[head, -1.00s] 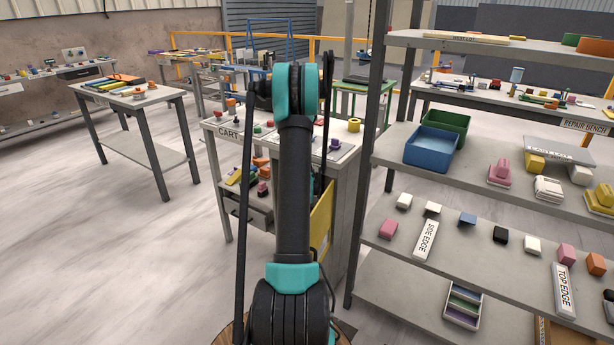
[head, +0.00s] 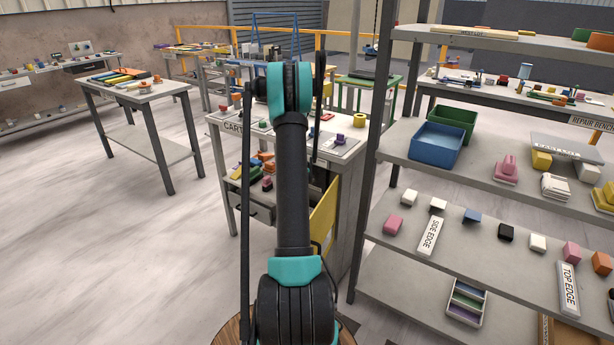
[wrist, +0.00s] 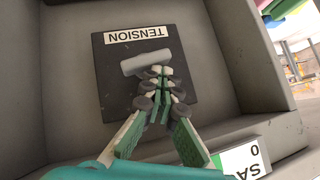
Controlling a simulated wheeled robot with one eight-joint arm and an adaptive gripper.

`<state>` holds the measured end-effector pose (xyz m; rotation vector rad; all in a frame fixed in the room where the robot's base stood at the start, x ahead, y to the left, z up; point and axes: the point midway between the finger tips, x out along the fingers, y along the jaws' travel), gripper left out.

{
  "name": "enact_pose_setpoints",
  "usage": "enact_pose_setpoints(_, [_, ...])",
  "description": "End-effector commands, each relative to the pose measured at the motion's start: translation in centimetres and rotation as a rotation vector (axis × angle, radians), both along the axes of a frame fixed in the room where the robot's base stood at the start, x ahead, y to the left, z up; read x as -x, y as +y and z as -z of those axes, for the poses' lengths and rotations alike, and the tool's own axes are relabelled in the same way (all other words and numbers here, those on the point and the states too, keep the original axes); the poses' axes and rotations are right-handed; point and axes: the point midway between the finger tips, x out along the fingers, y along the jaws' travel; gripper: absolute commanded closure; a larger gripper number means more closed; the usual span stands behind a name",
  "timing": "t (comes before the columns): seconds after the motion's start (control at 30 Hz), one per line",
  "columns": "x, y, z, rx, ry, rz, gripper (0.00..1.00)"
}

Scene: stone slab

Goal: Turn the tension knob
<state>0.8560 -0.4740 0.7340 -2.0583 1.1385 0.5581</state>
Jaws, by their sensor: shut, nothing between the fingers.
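In the wrist view the tension knob (wrist: 147,62) is a light grey bar, slightly tilted, on a dark square plate (wrist: 115,90). A white TENSION label (wrist: 137,35), upside down in this view, sits above the bar. The plate is inside a grey recess with raised walls. My gripper (wrist: 158,74) is shut and empty, its fingertips at the right part of the bar's lower edge. They overlap the bar in the picture; I cannot tell whether they touch it. In the head view my arm hides the gripper and knob.
Grey recess walls (wrist: 257,55) stand close around the gripper. A partly seen white-and-green label (wrist: 243,160) is at lower right. In the head view a cart (head: 225,165) stands behind my arm and a loaded shelf unit (head: 480,245) stands at right. Floor at left is open.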

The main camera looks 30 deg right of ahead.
Motion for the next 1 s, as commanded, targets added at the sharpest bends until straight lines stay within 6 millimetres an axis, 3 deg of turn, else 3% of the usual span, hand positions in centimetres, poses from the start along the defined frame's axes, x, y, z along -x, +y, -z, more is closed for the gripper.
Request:
enact_pose_setpoints(0.17, [-0.4, 0.2, 0.1, 0.036, 0.088, 0.001, 1.0])
enact_pose_setpoints(0.57, [-0.6, 0.2, 0.2, 0.037, 0.09, 0.002, 1.0])
enact_pose_setpoints(1.0, [1.0, -0.5, 0.5, 0.037, 0.092, 0.004, 1.0])
